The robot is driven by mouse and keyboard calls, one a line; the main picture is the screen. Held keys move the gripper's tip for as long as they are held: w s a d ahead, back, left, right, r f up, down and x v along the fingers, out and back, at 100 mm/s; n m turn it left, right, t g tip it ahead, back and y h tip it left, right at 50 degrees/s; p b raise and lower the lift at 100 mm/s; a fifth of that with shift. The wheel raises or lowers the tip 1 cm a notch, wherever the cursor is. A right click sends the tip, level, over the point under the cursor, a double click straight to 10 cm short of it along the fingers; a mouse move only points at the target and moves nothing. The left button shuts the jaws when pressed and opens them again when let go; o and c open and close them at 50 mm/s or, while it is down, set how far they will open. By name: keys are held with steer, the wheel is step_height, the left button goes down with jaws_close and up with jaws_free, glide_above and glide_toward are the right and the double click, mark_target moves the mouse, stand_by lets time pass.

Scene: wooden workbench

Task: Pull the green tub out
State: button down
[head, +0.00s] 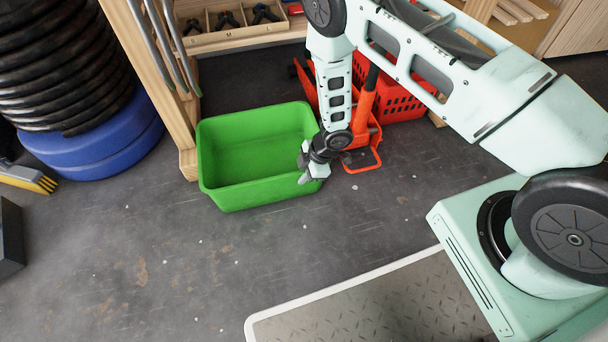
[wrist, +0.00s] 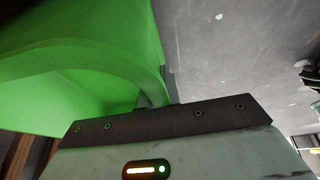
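The green tub (head: 250,188) is an open, empty-looking box on the dark floor, beside a wooden post and in front of a wooden shelf unit. My gripper (head: 306,176) is at its front right corner, reaching down from the right. In the wrist view, the tub's wall and rim (wrist: 110,40) fill the upper left and run down to the middle of my gripper (wrist: 155,101). The fingers look close together there, with the rim between them. The fingertips are mostly hidden by the rim and the gripper body.
A red crate (head: 398,100) and an orange-red tool or frame (head: 364,105) stand just behind and right of the tub. Left are a blue round base (head: 100,153) with black coils (head: 62,70) and a yellow brush (head: 28,178). The floor in front of the tub is clear.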

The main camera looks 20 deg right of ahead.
steer(key=c, duration=1.5)
jaws_free()
steer(key=shift+c, duration=0.2)
steer(key=p+v, duration=0.8)
steer(key=v, duration=0.9)
steer(key=shift+r, duration=0.15)
steer(key=shift+d, duration=0.1)
